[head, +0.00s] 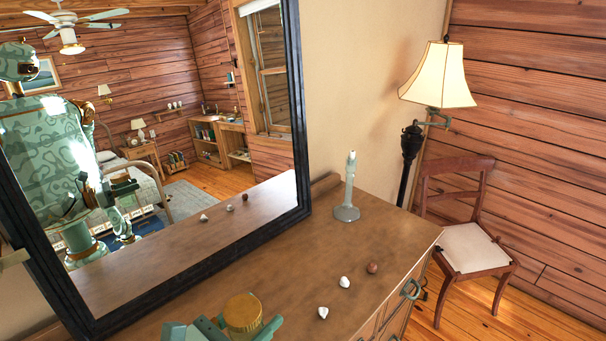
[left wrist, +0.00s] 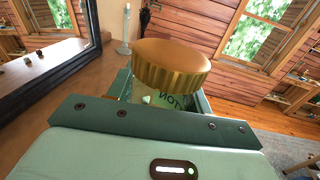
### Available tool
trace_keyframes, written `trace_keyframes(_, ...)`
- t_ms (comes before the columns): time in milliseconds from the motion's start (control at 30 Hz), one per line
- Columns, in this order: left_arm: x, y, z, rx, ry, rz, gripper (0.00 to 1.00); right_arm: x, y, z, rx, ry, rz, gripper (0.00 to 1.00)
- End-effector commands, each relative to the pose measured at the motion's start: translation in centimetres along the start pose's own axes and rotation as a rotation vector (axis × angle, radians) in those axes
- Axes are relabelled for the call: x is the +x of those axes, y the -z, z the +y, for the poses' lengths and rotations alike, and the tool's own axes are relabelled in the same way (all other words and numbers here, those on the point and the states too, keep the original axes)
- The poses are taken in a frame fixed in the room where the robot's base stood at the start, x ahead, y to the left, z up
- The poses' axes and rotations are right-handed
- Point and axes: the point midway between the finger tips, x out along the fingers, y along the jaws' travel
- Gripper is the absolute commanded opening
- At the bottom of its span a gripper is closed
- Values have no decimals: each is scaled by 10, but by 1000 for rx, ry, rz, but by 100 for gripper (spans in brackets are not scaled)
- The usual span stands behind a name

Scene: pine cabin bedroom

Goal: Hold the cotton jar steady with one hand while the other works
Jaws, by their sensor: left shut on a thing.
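The cotton jar has a ribbed gold lid (head: 243,313) and shows at the bottom edge of the head view. In the left wrist view its lid (left wrist: 171,66) fills the middle, with part of a lettered green label (left wrist: 172,102) below it. My left gripper (head: 238,328) is shut on the jar, with a finger on either side below the lid. The gripper's body hides most of the jar's lower part, so I cannot tell whether it touches the dresser top. The lid sits on the jar. My right gripper is not directly in view.
The brown dresser top (head: 290,262) holds two white pebble-like pieces (head: 323,312) (head: 344,282), a brown one (head: 372,267) and a pale green candlestick (head: 347,200). A dark-framed mirror (head: 303,130) stands along its back. A lamp (head: 437,80) and chair (head: 470,245) are beyond. The middle is clear.

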Motion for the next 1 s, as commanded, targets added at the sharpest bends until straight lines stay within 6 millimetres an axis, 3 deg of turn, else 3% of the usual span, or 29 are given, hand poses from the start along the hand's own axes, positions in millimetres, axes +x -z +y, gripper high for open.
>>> trace_keyframes(200, -3, -27, 16, -16, -169, -2, 9, 16, -3, -1, 0, 1, -4, 73)
trace_keyframes(333, -23, -25, 40, -19, -348, 4, 9, 34, -7, -2, 0, 3, -10, 73)
trace_keyframes(500, -57, -2, 68, -9, -533, 10, 9, 52, -12, -4, 0, 5, -16, 73)
trace_keyframes(633, -81, 21, 80, -4, -619, 10, 9, 62, -15, -5, 0, 7, -20, 73)
trace_keyframes(800, -98, 47, 82, -1, -667, 7, 9, 69, -16, -6, 0, 8, -23, 73)
trace_keyframes(1000, -102, 57, 77, 2, -667, 0, 9, 71, -17, -6, 0, 8, -24, 73)
